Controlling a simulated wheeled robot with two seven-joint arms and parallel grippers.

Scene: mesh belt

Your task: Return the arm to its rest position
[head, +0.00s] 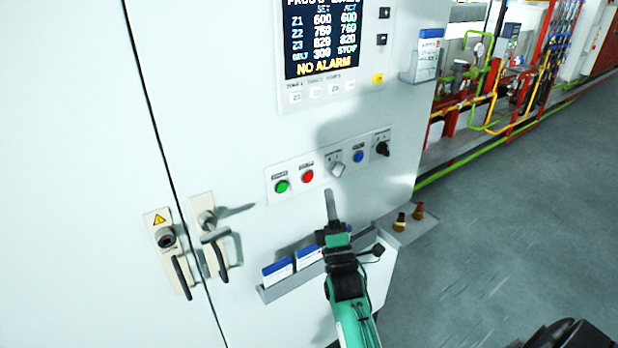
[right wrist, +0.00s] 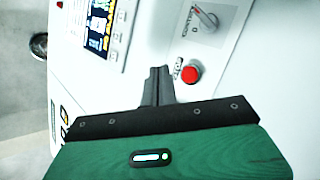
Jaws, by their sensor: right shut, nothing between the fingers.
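My right gripper (head: 330,200) is in front of the white cabinet, just below the row of controls, with its arm coming up from the bottom of the head view. Its fingers are together and empty. In the right wrist view the shut fingers (right wrist: 157,85) point at the cabinet face, beside the red button (right wrist: 190,73). The grey selector switch (head: 337,169) sits just above the fingertips in the head view. I cannot tell whether the fingers touch the panel. My left gripper is not in view.
The control panel carries a green button (head: 282,187), a blue button (head: 358,156) and a black knob (head: 382,148). Door handles (head: 215,250) stick out at left. A document rack (head: 290,284) and a small shelf (head: 405,228) project nearby. Open floor (head: 500,230) lies to the right.

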